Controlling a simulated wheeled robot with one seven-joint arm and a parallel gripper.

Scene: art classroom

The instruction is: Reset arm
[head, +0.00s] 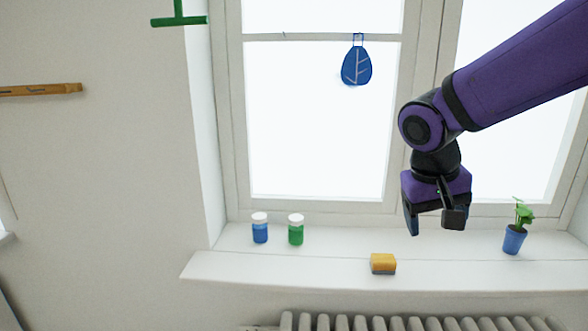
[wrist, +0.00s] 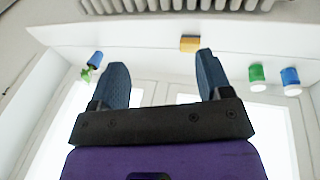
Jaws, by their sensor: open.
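My gripper (head: 433,222) is at the end of the purple and black arm, in front of the window and above the windowsill (head: 330,268). It points downward. In the wrist view its two dark blue fingers (wrist: 164,84) stand wide apart with nothing between them. No object touches the fingers. A yellow sponge with a dark underside (head: 383,263) lies on the sill, below and to the left of the gripper; it also shows in the wrist view (wrist: 190,44).
On the sill stand a blue jar (head: 260,229) and a green jar (head: 296,230), both white-lidded, at left, and a potted plant (head: 515,238) at right. A blue leaf ornament (head: 357,64) hangs at the window. A radiator (head: 400,323) is below the sill.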

